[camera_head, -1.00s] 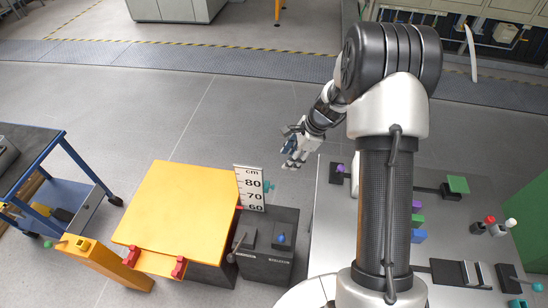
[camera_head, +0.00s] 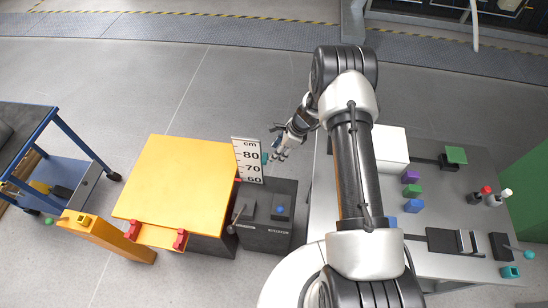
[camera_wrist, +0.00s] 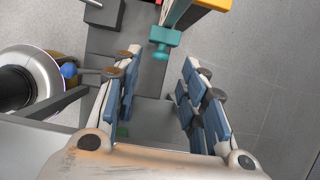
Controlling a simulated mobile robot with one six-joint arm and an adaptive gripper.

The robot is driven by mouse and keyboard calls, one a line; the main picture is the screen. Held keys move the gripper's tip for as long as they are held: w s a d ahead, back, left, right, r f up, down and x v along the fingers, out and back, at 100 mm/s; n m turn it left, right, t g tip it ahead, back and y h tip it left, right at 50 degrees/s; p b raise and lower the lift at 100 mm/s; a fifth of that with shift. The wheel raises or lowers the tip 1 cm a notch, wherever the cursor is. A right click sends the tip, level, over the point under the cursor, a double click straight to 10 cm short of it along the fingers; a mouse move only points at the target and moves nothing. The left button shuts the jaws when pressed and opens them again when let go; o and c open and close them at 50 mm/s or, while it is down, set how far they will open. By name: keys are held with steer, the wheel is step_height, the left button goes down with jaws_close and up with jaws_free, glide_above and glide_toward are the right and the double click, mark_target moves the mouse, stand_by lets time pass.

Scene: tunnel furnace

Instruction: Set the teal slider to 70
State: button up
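The teal slider (camera_head: 265,158) is a small knob at the right edge of a white scale board (camera_head: 248,165) marked cm, 80, 70 and 60. In the head view it appears level with about the 80 mark. In the wrist view the teal slider (camera_wrist: 165,38) lies just beyond and between my fingertips. My gripper (camera_wrist: 160,62) is open and empty, its blue-padded fingers spread apart. In the head view my gripper (camera_head: 277,156) is just right of the slider. I cannot tell whether they touch.
An orange-topped cabinet (camera_head: 178,180) stands left of the board. A dark control box (camera_head: 266,238) with a blue button (camera_head: 280,211) sits below it. A grey table (camera_head: 440,205) with coloured blocks and a white box (camera_head: 389,150) is at right. Floor behind the board is clear.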

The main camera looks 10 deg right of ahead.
steer(key=x, duration=0.5)
steer(key=shift+b, duration=0.3)
jaws_close()
